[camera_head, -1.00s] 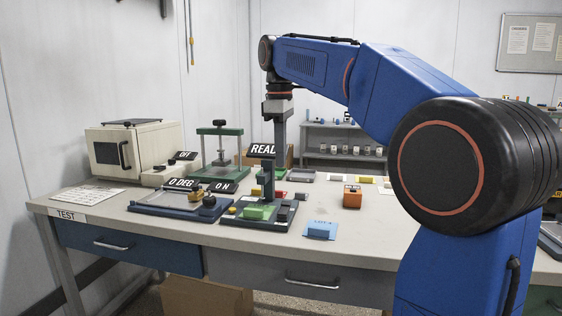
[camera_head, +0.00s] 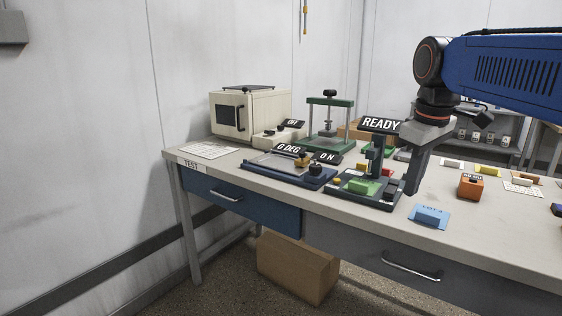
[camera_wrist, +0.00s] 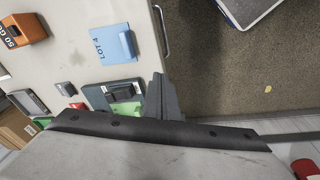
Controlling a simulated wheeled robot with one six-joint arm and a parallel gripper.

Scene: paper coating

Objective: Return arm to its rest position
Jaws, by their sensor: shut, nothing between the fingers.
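My arm reaches in from the right in the head view, with my gripper (camera_head: 413,188) pointing down. The gripper is shut and empty, over or in front of the right side of the green-block device with the READY sign (camera_head: 381,125). Whether it touches the device cannot be told. In the wrist view the shut fingers (camera_wrist: 163,98) show at the middle, beside the green part of the device (camera_wrist: 126,108). The blue LOT 4 card (camera_head: 429,216) lies to the right of the gripper near the table's front edge; it also shows in the wrist view (camera_wrist: 104,46).
The table (camera_head: 345,205) holds a blue flat device (camera_head: 285,172), a green press (camera_head: 330,120), a cream oven (camera_head: 250,112) and an orange block (camera_head: 470,187). A cardboard box (camera_head: 297,268) stands on the floor below. Open floor lies in front of the table.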

